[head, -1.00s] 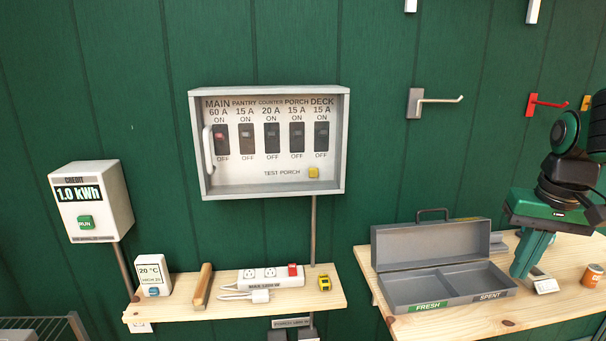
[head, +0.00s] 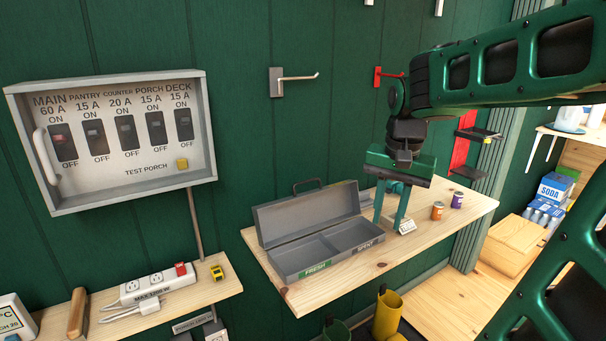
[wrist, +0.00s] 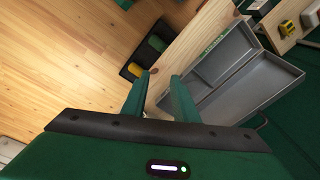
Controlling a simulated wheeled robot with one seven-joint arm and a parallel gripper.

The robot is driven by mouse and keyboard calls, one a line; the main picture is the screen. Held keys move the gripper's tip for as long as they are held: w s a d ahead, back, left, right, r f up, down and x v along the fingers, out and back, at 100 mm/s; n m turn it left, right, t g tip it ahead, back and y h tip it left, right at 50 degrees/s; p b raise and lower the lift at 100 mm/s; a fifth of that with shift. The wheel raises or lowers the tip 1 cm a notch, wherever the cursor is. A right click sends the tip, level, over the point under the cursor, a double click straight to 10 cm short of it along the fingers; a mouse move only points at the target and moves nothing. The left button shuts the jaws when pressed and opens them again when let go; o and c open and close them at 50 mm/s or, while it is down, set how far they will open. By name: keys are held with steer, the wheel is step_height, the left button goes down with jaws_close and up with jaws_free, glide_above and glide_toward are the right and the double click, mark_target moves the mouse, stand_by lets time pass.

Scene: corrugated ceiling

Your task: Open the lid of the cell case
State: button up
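The cell case is a grey metal box (head: 347,240) on the right wooden shelf, with two empty compartments labelled FRESH and SPENT. Its lid (head: 308,214), with a handle on top, stands raised at the back. The case also shows in the wrist view (wrist: 239,84), right of the fingers. My gripper (head: 393,228) points down at the right end of the case, beside the SPENT side. Its two green fingers are apart, with nothing seen between them in the wrist view (wrist: 157,90). Whether a finger touches the case is unclear.
An orange can (head: 437,210) and a purple can (head: 457,200) stand to the right on the shelf. A wall hook (head: 295,81) is above. A yellow container (head: 387,314) sits below the shelf's front. A breaker panel (head: 120,140) hangs at left.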

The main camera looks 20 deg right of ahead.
steer(key=w+a+r+m+t, duration=0.1)
steer(key=w+a+r+m, duration=0.15)
steer(key=w, duration=0.55)
steer(key=w+a+r+m, duration=0.15)
steer(key=w+r, duration=0.25)
steer(key=w, duration=0.4)
steer(key=w+a+r+m+t, duration=0.1)
steer(key=w+r+m, duration=0.15)
steer(key=w, duration=0.55)
glide_above(311, 192)
steer(key=shift+y, duration=0.4)
steer(key=x, duration=0.3)
steer(key=s+x, duration=0.1)
steer(key=x, duration=0.2)
steer(key=s+x, duration=0.1)
steer(key=x, duration=0.2)
steer(key=shift+w+d+f, duration=0.1)
steer(key=shift+d+f, duration=0.15)
steer(key=shift+f, duration=0.2)
jaws_close()
steer(key=shift+r, duration=0.15)
